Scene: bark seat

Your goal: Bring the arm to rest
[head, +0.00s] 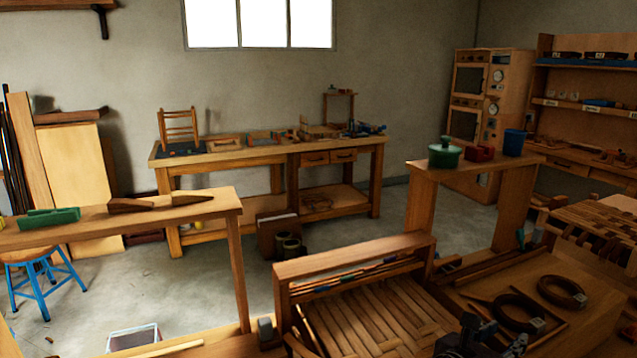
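My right gripper (484,332) shows as a dark shape at the bottom edge, right of centre. It is cut off by the frame and dim, so I cannot tell how its fingers stand. It is in front of the woven bark panel (375,318), near that panel's right side. I see nothing clearly held in it. My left gripper is not in view.
A bench (575,268) at the right carries dark coils (562,291). A raised shelf (475,165) holds a green pot (444,154), a red block and a blue cup. A plank table (120,222) stands left. The floor (190,290) between is mostly clear.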

